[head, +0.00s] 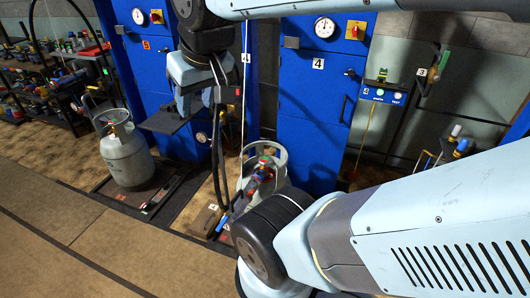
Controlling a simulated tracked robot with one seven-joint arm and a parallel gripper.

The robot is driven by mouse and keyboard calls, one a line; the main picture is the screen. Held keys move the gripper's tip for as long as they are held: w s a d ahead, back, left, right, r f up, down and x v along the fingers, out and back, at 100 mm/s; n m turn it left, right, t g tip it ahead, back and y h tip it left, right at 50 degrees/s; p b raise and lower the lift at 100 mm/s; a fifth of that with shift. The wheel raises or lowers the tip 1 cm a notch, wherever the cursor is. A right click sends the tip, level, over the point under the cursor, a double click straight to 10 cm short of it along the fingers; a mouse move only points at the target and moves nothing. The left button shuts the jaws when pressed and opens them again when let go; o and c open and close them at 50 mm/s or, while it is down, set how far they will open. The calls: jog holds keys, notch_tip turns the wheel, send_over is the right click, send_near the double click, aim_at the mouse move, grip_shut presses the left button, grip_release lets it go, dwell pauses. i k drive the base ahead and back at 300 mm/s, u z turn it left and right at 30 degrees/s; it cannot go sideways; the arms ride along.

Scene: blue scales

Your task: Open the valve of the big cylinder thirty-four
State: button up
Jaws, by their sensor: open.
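Two grey gas cylinders stand on the floor, and I cannot read a number thirty-four on either. The left cylinder (127,158) is large and upright, with a collar on top and a small red part at its valve (112,127). The middle cylinder (279,180) stands before the station marked 4. Red, green and blue fittings (264,168) show inside its collar; its lower part is hidden by my arm. My gripper (187,106) is open and empty, in the air between the two cylinders in the picture. Its fingertips are hard to make out against the dark parts.
Blue scale cabinets (312,100) with dials stand behind. Black hoses (217,150) hang between the cylinders. A rack (45,75) of colourful fittings stands at the left. My arm covers the lower right. Floor at the lower left (60,220) is clear.

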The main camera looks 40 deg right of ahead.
aim_at(264, 161)
jog(key=u, duration=0.55)
jog(key=i, duration=0.15)
jog(key=z, duration=2.7)
jog(key=k, duration=0.8)
jog(key=u, duration=0.7)
jog(key=i, duration=1)
jog(key=u, duration=0.1)
